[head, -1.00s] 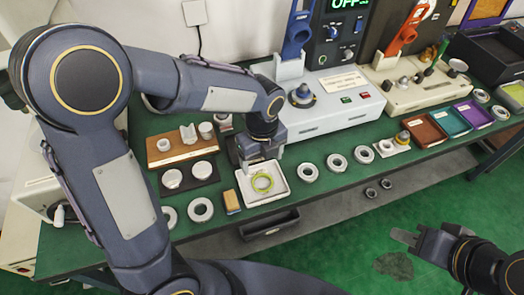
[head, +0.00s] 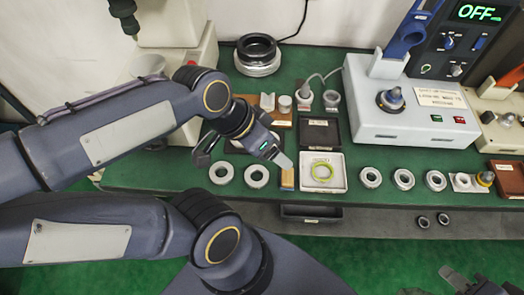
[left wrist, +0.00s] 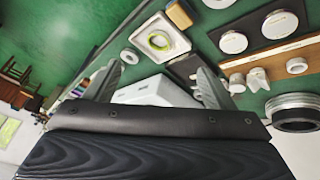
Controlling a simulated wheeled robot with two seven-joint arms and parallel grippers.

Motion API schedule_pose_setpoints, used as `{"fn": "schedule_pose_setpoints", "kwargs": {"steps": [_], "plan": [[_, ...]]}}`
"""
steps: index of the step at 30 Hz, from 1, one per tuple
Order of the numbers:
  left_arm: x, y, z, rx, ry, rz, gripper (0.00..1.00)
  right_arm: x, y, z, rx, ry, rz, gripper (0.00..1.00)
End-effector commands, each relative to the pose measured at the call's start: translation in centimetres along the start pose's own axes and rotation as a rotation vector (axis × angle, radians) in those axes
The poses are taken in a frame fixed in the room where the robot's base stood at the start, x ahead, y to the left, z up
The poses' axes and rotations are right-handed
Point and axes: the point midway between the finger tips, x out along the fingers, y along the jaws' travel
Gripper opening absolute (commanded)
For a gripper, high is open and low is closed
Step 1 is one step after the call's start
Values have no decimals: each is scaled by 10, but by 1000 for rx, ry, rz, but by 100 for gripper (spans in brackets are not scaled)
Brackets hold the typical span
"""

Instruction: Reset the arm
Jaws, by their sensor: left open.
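My left gripper (head: 268,158) is up over the bench, left of the white square tray (head: 340,184), with its fingers pointing down toward the right near a yellow-brown block (head: 287,179). In the left wrist view its two fingers (left wrist: 160,84) stand wide apart with nothing between them. A yellow-green ring (head: 322,172) lies in the tray; it also shows in the left wrist view (left wrist: 159,41). My right gripper (head: 452,276) is at the bottom right, beyond the bench's front edge, partly cut off; its opening cannot be made out.
Several metal rings (head: 371,178) line the front of the green bench. A white device (head: 400,122) stands behind, with a brown rack (head: 280,119) of small parts to its left. A dark bin (head: 311,212) sits below the front edge.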

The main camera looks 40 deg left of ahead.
Motion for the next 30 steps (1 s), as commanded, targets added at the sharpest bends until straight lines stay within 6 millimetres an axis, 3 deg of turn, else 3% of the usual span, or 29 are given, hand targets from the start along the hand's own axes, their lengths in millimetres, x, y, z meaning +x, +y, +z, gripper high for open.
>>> {"fn": "schedule_pose_setpoints", "kwargs": {"steps": [3,7,30], "plan": [[-6,2,15,-252,74,-8,77,0,0,0,0,0,0,32],[-7,4,20,-367,102,-5,77,0,0,0,0,0,0,32],[-7,4,20,-376,103,-4,77,0,0,0,0,0,0,32]]}}
